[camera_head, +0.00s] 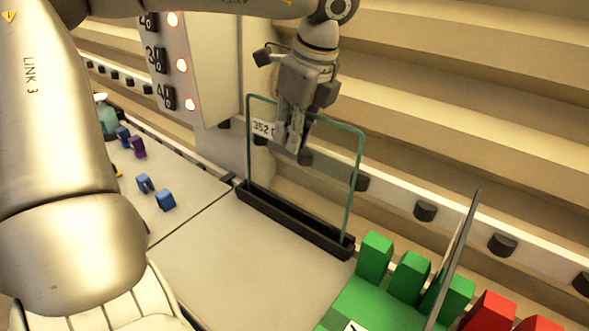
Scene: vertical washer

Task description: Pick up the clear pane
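The clear pane (325,185) is a see-through sheet with green edges. It stands upright, with its lower edge in a long black slotted holder (290,222). A white label reading "352" (263,128) shows near its upper left. My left gripper (293,145) points down at the pane's top edge, left of its middle. Its fingers reach below that edge and overlap the pane in the picture. The gap between the fingers is too small to judge, so I cannot tell whether they touch the glass. My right gripper is not in view.
A green rack (375,258) with a dark upright panel (456,250) stands at the lower right, beside red blocks (490,312). Small blue blocks (165,200) and a purple one (138,147) lie at the left. A white panel with lit buttons (182,65) rises behind. The middle surface (235,265) is clear.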

